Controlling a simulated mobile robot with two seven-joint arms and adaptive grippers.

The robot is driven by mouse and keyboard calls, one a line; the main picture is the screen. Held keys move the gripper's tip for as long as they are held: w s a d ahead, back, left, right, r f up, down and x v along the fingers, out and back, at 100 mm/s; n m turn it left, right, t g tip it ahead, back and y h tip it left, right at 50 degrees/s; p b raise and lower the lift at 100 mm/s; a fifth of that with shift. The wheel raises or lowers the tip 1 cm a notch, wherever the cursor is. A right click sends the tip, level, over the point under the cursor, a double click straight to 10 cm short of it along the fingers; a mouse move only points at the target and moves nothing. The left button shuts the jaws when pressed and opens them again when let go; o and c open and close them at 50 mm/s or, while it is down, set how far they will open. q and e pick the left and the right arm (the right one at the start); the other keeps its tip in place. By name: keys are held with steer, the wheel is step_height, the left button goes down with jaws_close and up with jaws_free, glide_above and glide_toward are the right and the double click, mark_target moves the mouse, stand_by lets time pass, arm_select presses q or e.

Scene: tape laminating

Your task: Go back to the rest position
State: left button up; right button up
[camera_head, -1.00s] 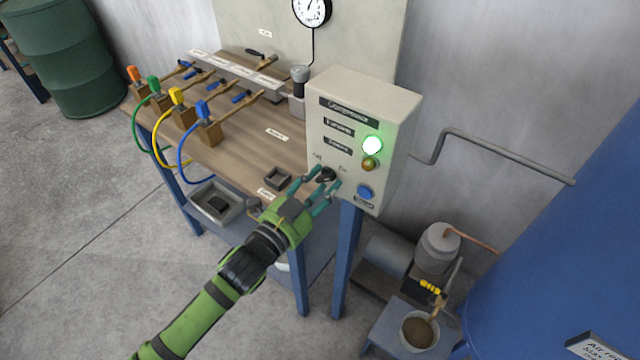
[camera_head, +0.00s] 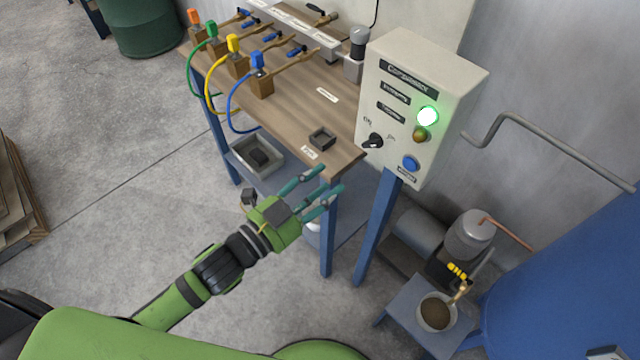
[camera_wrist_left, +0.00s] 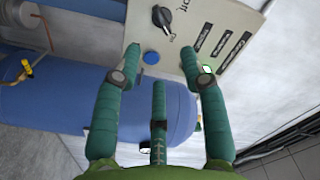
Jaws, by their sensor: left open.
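My left gripper (camera_head: 322,190) is open and empty in front of the table's near right corner, apart from the control box. Its three teal fingers also show in the left wrist view (camera_wrist_left: 165,75). The control box (camera_head: 420,105) stands at the table's right end. Its upper lamp (camera_head: 428,116) glows green and the lamp below it (camera_head: 419,134) is dull amber. A black rotary switch (camera_head: 373,141) and a blue button (camera_head: 410,163) sit lower on its face. The switch (camera_wrist_left: 162,17) also shows ahead of the fingers in the wrist view. My right gripper is out of view.
The wooden table (camera_head: 300,115) carries valves with colored handles and hoses, and a small dark tray (camera_head: 321,138). A grey bin (camera_head: 257,158) sits below. A blue tank (camera_head: 570,270) and a bowl on a stand (camera_head: 437,312) are at right. Open floor (camera_head: 110,190) lies left.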

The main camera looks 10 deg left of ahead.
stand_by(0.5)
arm_select(q)
steer(key=w+a+f+n+g+y, duration=0.1)
steer(key=a+f+n+y, duration=0.15)
steer(key=f, duration=0.55)
steer(key=w+a+f+n+g+y, duration=0.15)
steer(key=a+f, duration=0.25)
steer(key=f, duration=0.5)
steer(key=s+a+f+n+g+y, duration=0.1)
steer(key=s+a+f+n+y, duration=0.15)
steer(key=f, duration=0.55)
steer(key=s+a+f+n+g+y, duration=0.2)
steer(key=s+a+f, duration=0.2)
steer(key=f, duration=0.5)
steer(key=s+a+f+n+g+y, duration=0.2)
steer(key=s+a+f+n+g, duration=0.15)
steer(key=s+f, duration=0.9)
steer(key=s+f+n+g, duration=0.1)
steer(key=s+f+g, duration=0.1)
steer(key=s, duration=0.6)
steer(key=s+f+n+g, duration=0.1)
steer(key=s+f+g, duration=0.1)
steer(key=s, duration=0.6)
steer(key=shift+s+d+f+g, duration=0.3)
steer(key=shift+d+f, duration=0.15)
steer(key=shift+f, duration=0.25)
